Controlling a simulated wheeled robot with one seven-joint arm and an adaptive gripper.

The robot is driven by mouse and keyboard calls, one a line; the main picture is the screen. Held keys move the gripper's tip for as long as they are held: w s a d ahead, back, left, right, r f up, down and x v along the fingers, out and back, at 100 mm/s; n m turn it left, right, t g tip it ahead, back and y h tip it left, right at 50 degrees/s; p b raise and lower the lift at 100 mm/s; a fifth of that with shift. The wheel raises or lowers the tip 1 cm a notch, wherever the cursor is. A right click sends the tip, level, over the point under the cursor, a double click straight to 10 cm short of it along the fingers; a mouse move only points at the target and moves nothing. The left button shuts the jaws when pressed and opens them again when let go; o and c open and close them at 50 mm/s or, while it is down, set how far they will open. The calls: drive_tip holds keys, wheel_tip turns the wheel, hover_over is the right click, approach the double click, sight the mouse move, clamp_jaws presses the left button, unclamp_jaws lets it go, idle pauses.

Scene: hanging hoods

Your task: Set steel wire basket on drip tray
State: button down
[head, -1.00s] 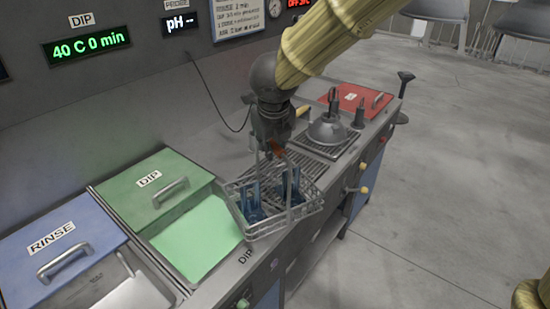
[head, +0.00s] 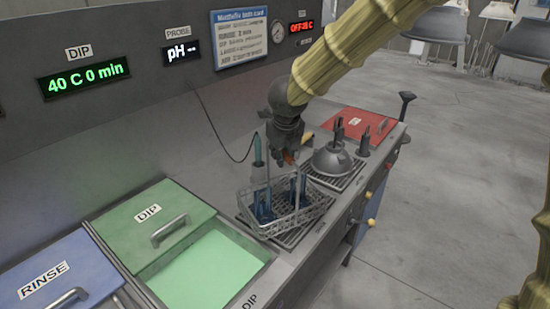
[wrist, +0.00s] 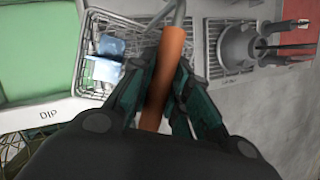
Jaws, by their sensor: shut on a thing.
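The basket's mesh also shows in the wrist view (wrist: 100,72).
The open green DIP bath (head: 210,270) is left of the basket, its green lid (head: 145,220) behind. A grey domed fixture (head: 332,158) stands on a second grate to the right, before a red lid (head: 360,122). A teal-handled probe (head: 257,150) stands behind the basket.

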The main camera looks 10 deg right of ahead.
drive_tip(key=w+d+f+p, duration=0.2)
drive_tip(key=w+d+f, duration=0.2)
drive_tip(key=w, duration=0.1)
drive_tip(key=shift+w+p, duration=0.2)
drive_tip(key=shift+p, duration=0.2)
idle(0.4)
drive_tip(key=shift+f, duration=0.1)
drive_tip(key=c, duration=1.3)
unclamp_jaws()
drive_tip(key=shift+c, duration=0.2)
drive_tip(key=b+v, duration=0.1)
drive_tip(key=v, duration=1.1)
drive_tip(key=shift+b, duration=0.35)
